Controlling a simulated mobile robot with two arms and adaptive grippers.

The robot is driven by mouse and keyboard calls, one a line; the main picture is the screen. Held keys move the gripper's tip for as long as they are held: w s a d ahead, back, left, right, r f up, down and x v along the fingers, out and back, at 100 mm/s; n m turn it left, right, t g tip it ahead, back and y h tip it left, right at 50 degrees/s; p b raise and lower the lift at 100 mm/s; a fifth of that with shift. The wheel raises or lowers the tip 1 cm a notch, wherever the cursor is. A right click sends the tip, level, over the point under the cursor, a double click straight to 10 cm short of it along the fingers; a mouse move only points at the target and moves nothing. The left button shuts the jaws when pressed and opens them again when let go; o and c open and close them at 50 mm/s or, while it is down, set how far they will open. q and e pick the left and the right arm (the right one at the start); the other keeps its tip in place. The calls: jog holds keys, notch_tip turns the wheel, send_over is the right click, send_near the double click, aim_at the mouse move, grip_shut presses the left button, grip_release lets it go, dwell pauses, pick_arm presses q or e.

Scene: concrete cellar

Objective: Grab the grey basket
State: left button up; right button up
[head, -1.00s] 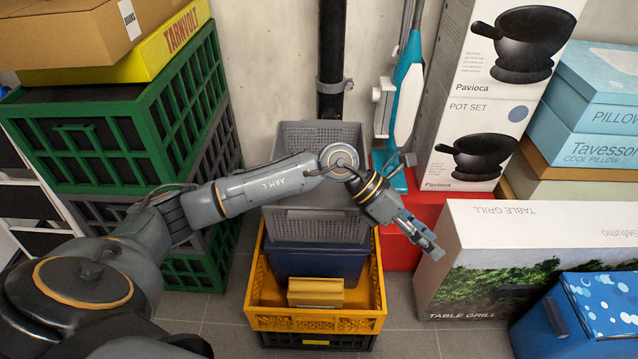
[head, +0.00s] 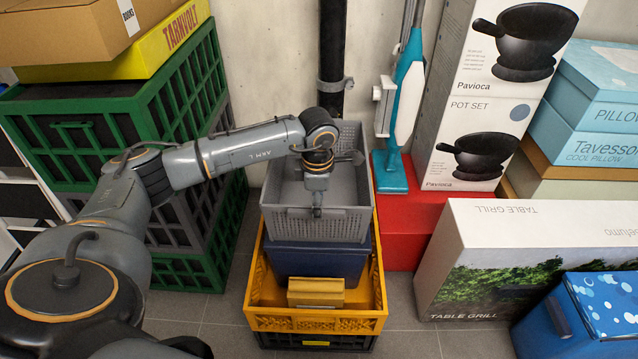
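The grey basket (head: 349,226) is a perforated open bin. It sits upright above a dark blue bin (head: 335,264) in the yellow crate (head: 362,322), against the back wall. My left gripper (head: 317,213) points down at the basket's front rim, near the middle of that side. I cannot tell whether its fingers touch the rim or are open or shut. My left arm hides part of the basket's left and back. My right gripper is not in view.
A red box (head: 405,235) bearing a teal and white upright cleaner (head: 401,120) stands close on the right. Stacked green crates (head: 95,150) stand at left. A black pipe (head: 331,60) runs down the wall behind. A table grill box (head: 530,250) lies at right.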

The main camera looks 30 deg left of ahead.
pick_arm(q)
notch_tip(320, 180, down, 4)
jog(key=shift+f+b, duration=0.2)
jog(key=shift+b, duration=0.2)
jog(key=shift+w+f, duration=0.1)
jog(key=shift+f, duration=0.45)
grip_shut()
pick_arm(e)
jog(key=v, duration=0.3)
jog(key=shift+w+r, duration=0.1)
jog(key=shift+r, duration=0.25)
pick_arm(q)
jog(key=shift+r, duration=0.1)
